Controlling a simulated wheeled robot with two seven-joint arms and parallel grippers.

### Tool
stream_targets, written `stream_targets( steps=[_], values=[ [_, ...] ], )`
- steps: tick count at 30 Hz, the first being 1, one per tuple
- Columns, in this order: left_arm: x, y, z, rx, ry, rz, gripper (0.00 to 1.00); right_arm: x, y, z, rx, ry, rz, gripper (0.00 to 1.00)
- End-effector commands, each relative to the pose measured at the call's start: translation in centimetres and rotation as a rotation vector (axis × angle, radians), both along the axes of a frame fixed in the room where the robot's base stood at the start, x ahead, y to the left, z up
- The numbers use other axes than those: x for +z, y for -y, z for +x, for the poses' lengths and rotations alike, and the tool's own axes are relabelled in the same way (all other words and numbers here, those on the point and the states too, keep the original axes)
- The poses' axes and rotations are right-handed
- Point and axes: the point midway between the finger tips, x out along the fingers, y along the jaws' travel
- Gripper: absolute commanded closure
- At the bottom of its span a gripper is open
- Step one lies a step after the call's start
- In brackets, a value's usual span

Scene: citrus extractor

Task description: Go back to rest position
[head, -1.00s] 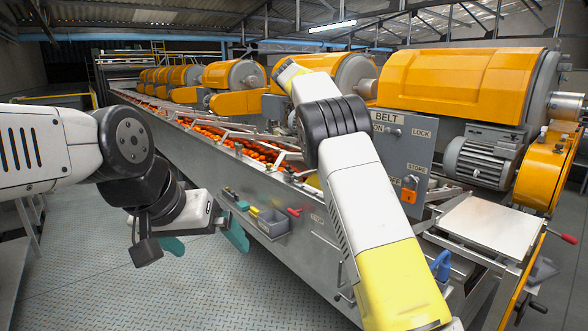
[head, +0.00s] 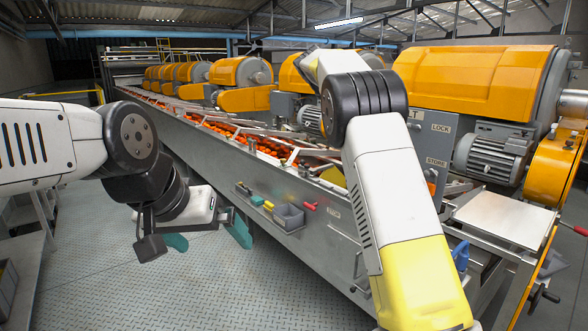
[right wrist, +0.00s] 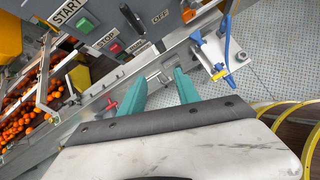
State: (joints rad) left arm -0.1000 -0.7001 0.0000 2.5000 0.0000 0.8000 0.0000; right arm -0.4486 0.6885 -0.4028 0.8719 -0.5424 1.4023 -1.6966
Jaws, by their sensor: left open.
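My left gripper (head: 208,240) hangs over the grey floor at the left in the head view, its teal fingers spread with nothing between them. My right arm (head: 395,190) rises across the front of the machine in the head view, and its gripper is not visible there. In the right wrist view my right gripper (right wrist: 156,86) has its teal fingers apart. A small metal fitting on the machine's side shows beyond the gap, and nothing appears held.
The conveyor (head: 225,135) carries oranges beside a row of orange drums (head: 470,80). The floor (head: 190,290) at left is clear.

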Motion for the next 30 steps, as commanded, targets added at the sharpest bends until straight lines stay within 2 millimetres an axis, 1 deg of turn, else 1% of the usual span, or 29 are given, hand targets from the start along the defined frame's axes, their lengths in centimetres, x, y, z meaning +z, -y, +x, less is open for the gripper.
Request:
stream_targets(
  steps=[1, 5, 7, 11, 14, 15, 17, 18, 20, 21, 22, 23, 24, 26, 27, 30],
  values=[
    [0.0, 0.0, 0.0, 0.0, 0.0, 0.0, 0.0, 0.3, 0.6, -0.7, -0.025, 0.015, 0.031, 0.61],
    [0.0, 0.0, 0.0, 0.0, 0.0, 0.0, 0.0, 0.4, 1.8, -2.5, -0.1, 0.062, 0.129, 0.61],
    [0.0, 0.0, 0.0, 0.0, 0.0, 0.0, 0.0, 0.5, 2.4, -3.7, -0.151, 0.093, 0.194, 0.61],
    [0.0, 0.0, 0.0, 0.0, 0.0, 0.0, 0.0, 0.7, 3.4, -7.1, -0.276, 0.161, 0.344, 0.61],
    [0.0, 0.0, 0.0, 0.0, 0.0, 0.0, 0.0, 0.8, 3.8, -11.0, -0.41, 0.225, 0.497, 0.61],
    [0.0, 0.0, 0.0, 0.0, 0.0, 0.0, 0.0, 0.7, 3.8, -12.7, -0.467, 0.249, 0.559, 0.61],
    [0.0, 0.0, 0.0, 0.0, 0.0, 0.0, 0.0, 0.6, 3.6, -15.3, -0.556, 0.283, 0.649, 0.61],
    [0.0, 0.0, 0.0, 0.0, 0.0, 0.0, 0.0, 0.5, 3.4, -17.0, -0.614, 0.305, 0.707, 0.61],
    [0.0, 0.0, 0.0, 0.0, 0.0, 0.0, 0.0, 0.2, 2.9, -19.8, -0.706, 0.333, 0.79, 0.61],
    [0.0, 0.0, 0.0, 0.0, 0.0, 0.0, 0.0, -0.1, 2.5, -21.6, -0.766, 0.351, 0.846, 0.61],
    [0.0, 0.0, 0.0, 0.0, 0.0, 0.0, 0.0, -0.3, 2.2, -23.0, -0.812, 0.364, 0.886, 0.61],
    [0.0, 0.0, 0.0, 0.0, 0.0, 0.0, 0.0, -0.6, 1.8, -24.5, -0.861, 0.376, 0.923, 0.61],
    [0.0, 0.0, 0.0, 0.0, 0.0, 0.0, 0.0, -1.0, 1.3, -26.3, -0.924, 0.392, 0.975, 0.61],
    [0.0, 0.0, 0.0, 0.0, 0.0, 0.0, 0.0, -1.8, 0.5, -29.2, -1.022, 0.412, 1.044, 0.61],
    [0.0, 0.0, 0.0, 0.0, 0.0, 0.0, 0.0, -2.4, 0.0, -31.0, -1.086, 0.426, 1.088, 0.61],
    [0.0, 0.0, 0.0, 0.0, 0.0, 0.0, 0.0, -4.2, -1.4, -35.2, -1.245, 0.455, 1.184, 0.61]
  ],
)
